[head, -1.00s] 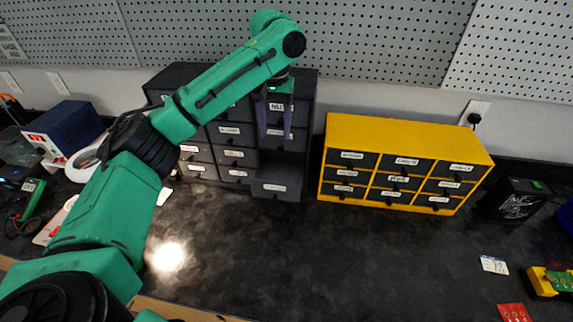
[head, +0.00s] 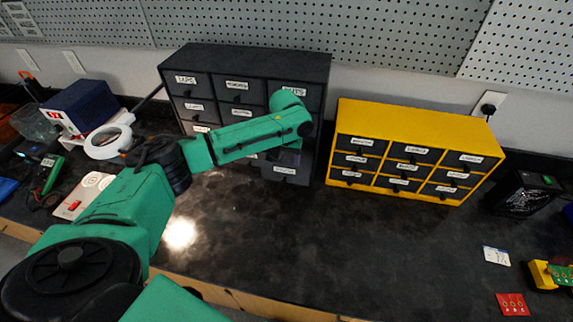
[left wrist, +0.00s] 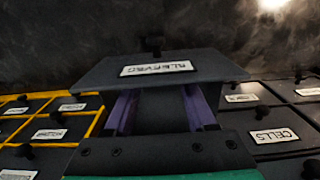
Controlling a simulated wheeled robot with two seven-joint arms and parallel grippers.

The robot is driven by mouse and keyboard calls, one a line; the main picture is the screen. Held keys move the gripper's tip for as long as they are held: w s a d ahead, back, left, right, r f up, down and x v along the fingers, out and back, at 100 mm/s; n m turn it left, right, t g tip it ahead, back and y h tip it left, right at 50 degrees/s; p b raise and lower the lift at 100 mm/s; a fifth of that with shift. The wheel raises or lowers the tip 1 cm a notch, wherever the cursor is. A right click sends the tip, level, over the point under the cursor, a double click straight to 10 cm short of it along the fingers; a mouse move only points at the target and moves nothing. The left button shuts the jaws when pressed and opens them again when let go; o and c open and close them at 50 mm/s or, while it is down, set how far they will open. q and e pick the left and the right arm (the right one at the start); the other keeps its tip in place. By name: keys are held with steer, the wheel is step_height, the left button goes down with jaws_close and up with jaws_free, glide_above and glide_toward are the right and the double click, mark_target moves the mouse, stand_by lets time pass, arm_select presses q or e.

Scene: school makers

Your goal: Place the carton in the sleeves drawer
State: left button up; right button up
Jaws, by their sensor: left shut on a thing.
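The grey small-parts cabinet (head: 250,62) stands at the back, with one low right drawer (head: 270,172) pulled out. In the left wrist view, that drawer's front (left wrist: 215,70) bears a label I cannot read surely; it looks like the sleeves label. My left gripper (head: 287,155) is low over the open drawer. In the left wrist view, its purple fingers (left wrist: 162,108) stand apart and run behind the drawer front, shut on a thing. The carton is not clearly visible; it is hidden by the fingers, arm and drawer front. My right gripper is not in view.
A yellow cabinet (head: 425,118) of closed drawers stands close to the right. A black box (head: 522,195) is beyond it. A blue device (head: 82,105) and a white ring (head: 106,143) are at the left. The dark counter (head: 330,240) in front is mostly clear.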

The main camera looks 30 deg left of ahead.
arm_select(q)
steer(key=o, duration=1.3)
step_height(320, 180, up, 12)
steer(key=shift+r+b, duration=0.1)
steer(key=shift+b, duration=0.95)
